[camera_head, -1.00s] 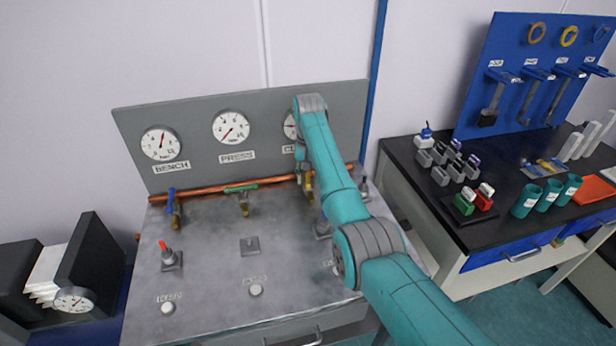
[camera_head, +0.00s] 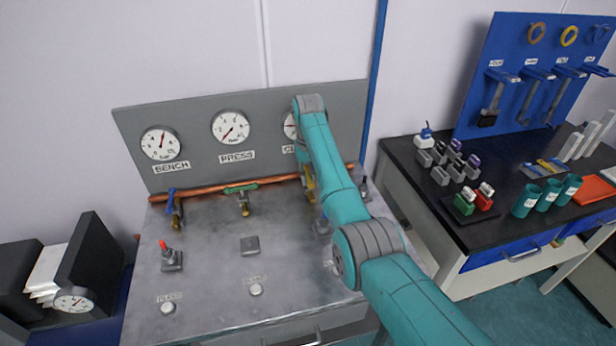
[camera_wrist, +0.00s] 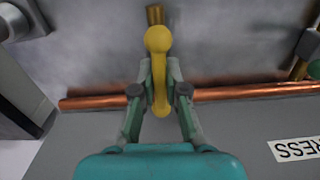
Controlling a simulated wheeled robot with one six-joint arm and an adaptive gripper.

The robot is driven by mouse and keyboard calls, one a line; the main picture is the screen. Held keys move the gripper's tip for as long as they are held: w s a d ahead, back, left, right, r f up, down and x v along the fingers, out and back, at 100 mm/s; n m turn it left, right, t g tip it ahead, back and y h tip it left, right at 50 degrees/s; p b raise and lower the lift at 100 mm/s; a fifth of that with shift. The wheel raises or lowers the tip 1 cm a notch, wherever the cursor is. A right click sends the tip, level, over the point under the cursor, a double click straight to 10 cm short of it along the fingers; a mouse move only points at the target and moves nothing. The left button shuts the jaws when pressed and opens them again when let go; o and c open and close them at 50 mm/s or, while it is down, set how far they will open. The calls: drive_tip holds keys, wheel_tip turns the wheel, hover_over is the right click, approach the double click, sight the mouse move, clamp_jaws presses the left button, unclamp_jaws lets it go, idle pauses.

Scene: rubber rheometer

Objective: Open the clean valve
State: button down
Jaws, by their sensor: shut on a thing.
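The clean valve has a yellow lever handle (camera_wrist: 159,75) on a brass body (camera_wrist: 155,14), on the copper pipe (camera_wrist: 235,92). In the wrist view my gripper (camera_wrist: 160,82) is shut on the yellow handle, one finger on each side of it. The handle points across the pipe in that view. In the head view my arm covers most of this valve; a bit of the yellow handle (camera_head: 309,183) shows beside the arm. The clean gauge (camera_head: 290,126) is partly hidden by my arm, and its label is mostly covered.
To the left are the press valve with a green handle (camera_head: 241,188) and the bench valve with a blue handle (camera_head: 171,200). A red-tipped toggle (camera_head: 164,246) stands on the metal bench top (camera_head: 210,275). A black table (camera_head: 415,175) with small parts is at the right.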

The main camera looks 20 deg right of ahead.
sight(308, 175)
drive_tip(key=shift+n, duration=0.4)
drive_tip(key=c, duration=1.2)
unclamp_jaws()
drive_tip(key=shift+r, duration=3.75)
